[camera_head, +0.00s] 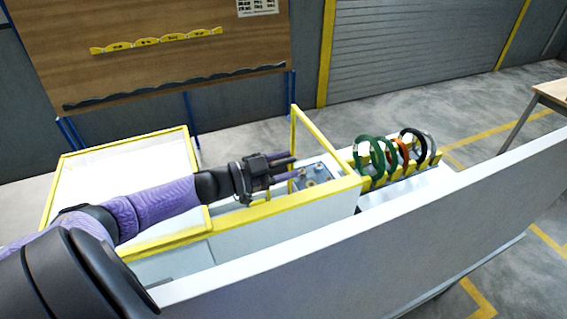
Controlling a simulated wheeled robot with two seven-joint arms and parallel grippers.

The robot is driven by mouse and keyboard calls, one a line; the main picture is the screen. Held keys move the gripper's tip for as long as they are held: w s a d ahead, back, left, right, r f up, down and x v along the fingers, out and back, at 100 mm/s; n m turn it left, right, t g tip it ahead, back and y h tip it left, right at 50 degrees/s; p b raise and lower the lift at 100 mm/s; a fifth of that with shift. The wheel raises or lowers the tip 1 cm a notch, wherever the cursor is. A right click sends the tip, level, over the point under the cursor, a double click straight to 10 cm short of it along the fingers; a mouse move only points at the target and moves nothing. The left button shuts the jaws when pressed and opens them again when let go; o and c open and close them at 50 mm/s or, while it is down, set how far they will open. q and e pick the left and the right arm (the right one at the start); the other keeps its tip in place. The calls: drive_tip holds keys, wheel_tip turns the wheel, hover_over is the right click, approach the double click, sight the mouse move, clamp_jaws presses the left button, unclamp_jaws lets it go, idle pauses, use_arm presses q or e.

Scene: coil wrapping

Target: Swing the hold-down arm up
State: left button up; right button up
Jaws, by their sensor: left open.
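My left arm, in a purple sleeve, reaches in from the left over the yellow-edged machine (285,206). Its black gripper (292,168) points right, its fingers apart with no object seen between them. Just beyond the fingertips is a small mechanism (311,178) of metal and yellowish parts on a grey plate inside the yellow frame. The hold-down arm is too small and too covered by my gripper to make out, so its position and any contact with my fingers cannot be told. My right gripper is out of view.
Green, orange and black coils (378,154) stand on a yellow rack right of the machine. A yellow post frame (325,137) rises beside my gripper. A long white panel (400,231) runs across the front. A wooden board (160,50) stands behind.

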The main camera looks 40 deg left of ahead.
use_arm(q)
drive_tip(key=v, duration=0.7)
drive_tip(key=shift+s+a, duration=0.15)
drive_tip(key=shift+a, duration=0.05)
idle(0.3)
